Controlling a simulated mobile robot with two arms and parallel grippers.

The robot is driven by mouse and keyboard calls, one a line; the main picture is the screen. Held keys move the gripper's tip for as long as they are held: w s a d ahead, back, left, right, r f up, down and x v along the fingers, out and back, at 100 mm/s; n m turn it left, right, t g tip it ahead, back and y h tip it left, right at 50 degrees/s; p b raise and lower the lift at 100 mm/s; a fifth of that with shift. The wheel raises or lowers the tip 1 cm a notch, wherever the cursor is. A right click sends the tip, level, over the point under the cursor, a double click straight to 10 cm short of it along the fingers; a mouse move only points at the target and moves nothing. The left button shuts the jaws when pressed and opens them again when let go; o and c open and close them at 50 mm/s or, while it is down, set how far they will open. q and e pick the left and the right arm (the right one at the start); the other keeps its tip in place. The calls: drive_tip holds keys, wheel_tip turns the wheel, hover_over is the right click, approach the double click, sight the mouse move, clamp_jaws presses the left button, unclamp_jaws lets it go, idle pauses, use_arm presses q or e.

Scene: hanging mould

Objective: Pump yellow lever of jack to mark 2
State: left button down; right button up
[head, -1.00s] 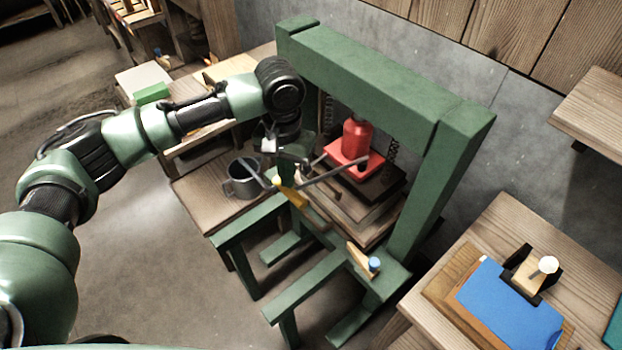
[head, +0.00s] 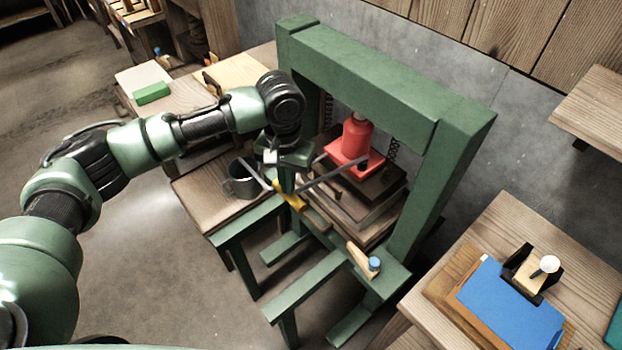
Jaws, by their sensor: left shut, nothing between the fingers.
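The red jack (head: 357,140) stands inside the green press frame (head: 385,75), on dark plates and wooden boards. Its lever is a dark bar (head: 330,178) reaching left and toward me, with a yellow end (head: 291,197). My left gripper (head: 287,186) points down at the yellow end, shut and empty. It overlaps the lever's end in the picture; I cannot tell whether they touch. No numbered mark can be made out. My right gripper is not in view.
A grey mug (head: 242,180) stands on the wooden table left of the lever. A wooden piece with a blue top (head: 374,264) sits on the frame's front right. A table at right holds a blue sheet (head: 508,305). Green posts and beams surround the jack closely.

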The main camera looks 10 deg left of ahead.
use_arm(q)
wheel_tip(320, 180, down, 12)
drive_tip(key=f+b, duration=0.1)
drive_tip(key=b, duration=0.2)
wheel_tip(320, 180, up, 12)
drive_tip(key=p, duration=1.2)
drive_tip(key=shift+p, duration=0.3)
drive_tip(key=shift+r+b, duration=0.35)
drive_tip(key=shift+r, duration=0.5)
